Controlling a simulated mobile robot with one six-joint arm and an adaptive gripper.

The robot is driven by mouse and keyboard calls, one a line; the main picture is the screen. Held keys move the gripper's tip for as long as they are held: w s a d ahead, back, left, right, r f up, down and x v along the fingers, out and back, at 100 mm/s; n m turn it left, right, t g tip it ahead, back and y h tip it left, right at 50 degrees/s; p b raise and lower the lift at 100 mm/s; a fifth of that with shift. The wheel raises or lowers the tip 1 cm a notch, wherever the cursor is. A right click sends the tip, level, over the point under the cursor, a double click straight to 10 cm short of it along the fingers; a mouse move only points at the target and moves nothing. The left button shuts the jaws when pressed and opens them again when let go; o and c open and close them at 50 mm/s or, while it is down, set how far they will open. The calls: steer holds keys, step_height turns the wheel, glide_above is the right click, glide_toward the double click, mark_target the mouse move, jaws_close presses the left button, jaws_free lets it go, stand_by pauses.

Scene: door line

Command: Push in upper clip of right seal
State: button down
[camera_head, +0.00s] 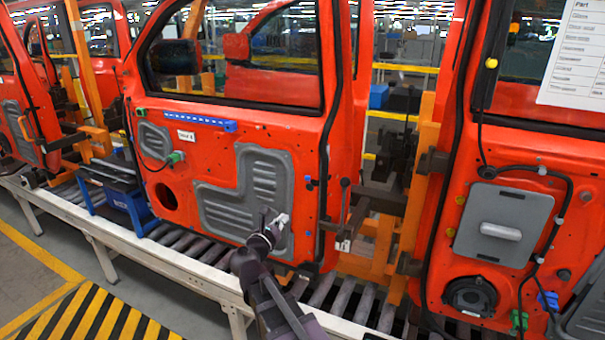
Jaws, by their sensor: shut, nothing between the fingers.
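My gripper (276,222) is in front of the lower part of the middle red door (290,131), by its grey panel. Its fingers are shut and empty. A black seal (330,115) runs down the right edge of this door. Another black seal (458,100) runs down the left edge of the right red door (560,154). A yellow round piece (491,62) is near its top. I cannot tell which piece is the upper clip or how deep it sits.
The doors stand on a roller conveyor (205,246) with a pale side rail. Orange posts (425,165) and dark fixture arms fill the gap between the middle and right doors. A blue bin (130,203) stands at left. Striped floor (85,318) lies in front.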

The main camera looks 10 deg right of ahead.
mark_target(306, 181)
steer(key=shift+s+a+r+p, duration=0.1)
steer(key=shift+r+p, duration=0.9)
steer(key=shift+r, duration=0.25)
steer(key=shift+s+a+r+p, duration=0.1)
steer(key=shift+r+p, duration=0.85)
steer(key=shift+r, duration=0.25)
steer(key=shift+w+d, duration=0.15)
steer(key=x, duration=1.3)
steer(key=shift+w+d, duration=0.3)
